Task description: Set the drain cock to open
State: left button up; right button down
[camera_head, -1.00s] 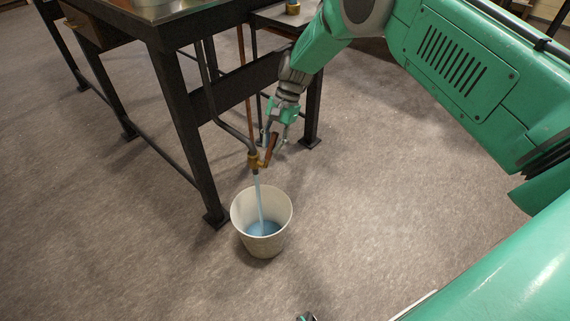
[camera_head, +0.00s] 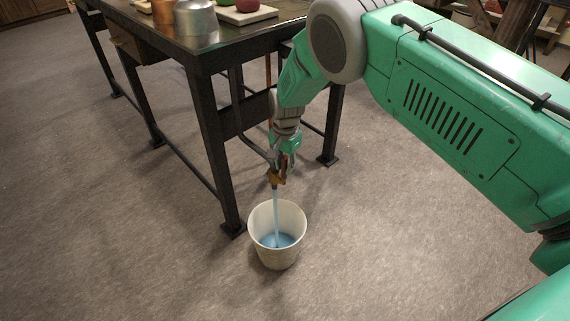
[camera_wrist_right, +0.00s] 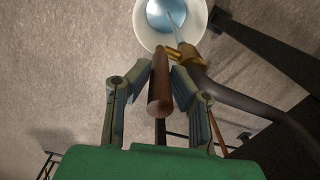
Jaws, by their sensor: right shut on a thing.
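The drain cock has a brass body (camera_head: 277,179) at the lower end of a dark pipe, below the table. In the right wrist view its brass body (camera_wrist_right: 186,55) carries a brown lever handle (camera_wrist_right: 159,88). My right gripper (camera_head: 285,165) reaches down to the cock from above. In the right wrist view its two fingers stand on either side of the handle, shut on it. A blue stream of water (camera_head: 277,212) runs from the cock into a white bucket (camera_head: 279,258) on the floor. My left gripper is not in view.
A dark metal table (camera_head: 207,115) stands behind and left of the cock, with a leg close to the bucket. A metal pot (camera_head: 196,18) is on its top. The dark pipe (camera_wrist_right: 250,100) runs close beside the right finger. Floor left and front is clear.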

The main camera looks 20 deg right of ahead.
jog(key=shift+s+a+f, duration=0.2)
jog(key=shift+a+f, duration=0.05)
jog(key=shift+f, duration=0.05)
jog(key=c, duration=1.6)
grip_release()
jog(key=shift+o, duration=0.8)
jog(key=shift+w+f, duration=0.1)
jog(key=shift+w, duration=0.1)
jog(key=shift+d+r, duration=0.1)
jog(key=shift+r, duration=0.35)
notch_tip(320, 180, up, 11)
jog(key=shift+w+d+r, duration=0.1)
jog(key=shift+w+d, duration=0.05)
